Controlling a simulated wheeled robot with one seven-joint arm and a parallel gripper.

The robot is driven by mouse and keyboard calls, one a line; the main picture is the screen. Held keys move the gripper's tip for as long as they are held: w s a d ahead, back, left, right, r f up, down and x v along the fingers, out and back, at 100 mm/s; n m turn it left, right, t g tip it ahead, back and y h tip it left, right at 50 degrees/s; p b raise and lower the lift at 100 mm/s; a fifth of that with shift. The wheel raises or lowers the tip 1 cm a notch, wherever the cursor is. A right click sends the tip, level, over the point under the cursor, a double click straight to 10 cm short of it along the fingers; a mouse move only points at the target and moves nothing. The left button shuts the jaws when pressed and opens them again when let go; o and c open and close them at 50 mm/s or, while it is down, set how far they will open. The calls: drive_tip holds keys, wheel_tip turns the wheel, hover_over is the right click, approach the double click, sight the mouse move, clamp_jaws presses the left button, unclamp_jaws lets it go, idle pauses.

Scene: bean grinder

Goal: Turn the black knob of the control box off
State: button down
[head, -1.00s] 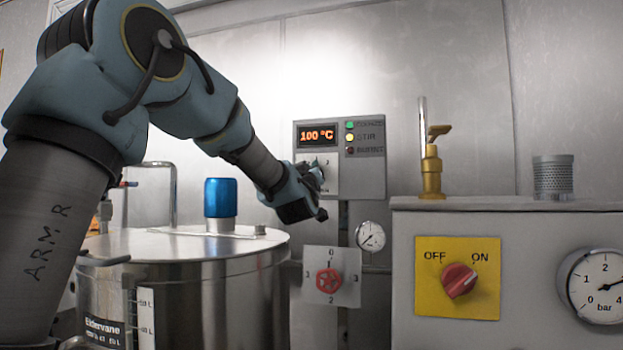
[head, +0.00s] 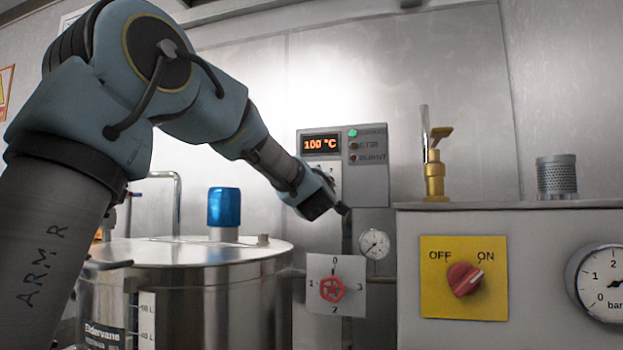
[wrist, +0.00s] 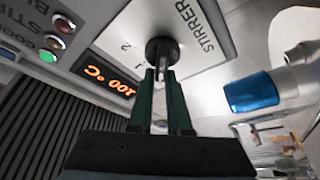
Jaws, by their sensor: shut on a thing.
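The grey control box (head: 375,192) hangs on the back wall, with an orange 100 °C display (head: 320,143). Its black knob (wrist: 162,48) sits on a white plate marked STIRRER, with 1 and 2 readable, in the wrist view. My gripper (wrist: 165,75) is shut on the knob, with its fingers against either side of the knob's grip. In the head view my gripper (head: 338,207) covers the lower left of the box and hides the knob. The green lamp (head: 352,133) is lit. The STIR lamp (head: 353,146) looks dark. I cannot tell which mark the knob points to.
A steel kettle (head: 205,270) with a blue cap (head: 224,206) stands below my arm. A right-hand cabinet (head: 560,225) carries a red OFF/ON switch (head: 465,279).

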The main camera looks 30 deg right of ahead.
drive_tip(key=shift+s+d+f, duration=0.2)
drive_tip(key=shift+d+f, duration=0.2)
drive_tip(key=shift+f, duration=0.2)
drive_tip(key=c, duration=0.9)
unclamp_jaws()
drive_tip(key=shift+o, duration=0.2)
drive_tip(key=shift+r, duration=0.2)
drive_tip(key=shift+w+a+r, duration=0.1)
drive_tip(key=shift+a+r, duration=0.05)
drive_tip(key=b+v, duration=0.2)
drive_tip(key=v, duration=0.9)
drive_tip(key=shift+w, duration=0.1)
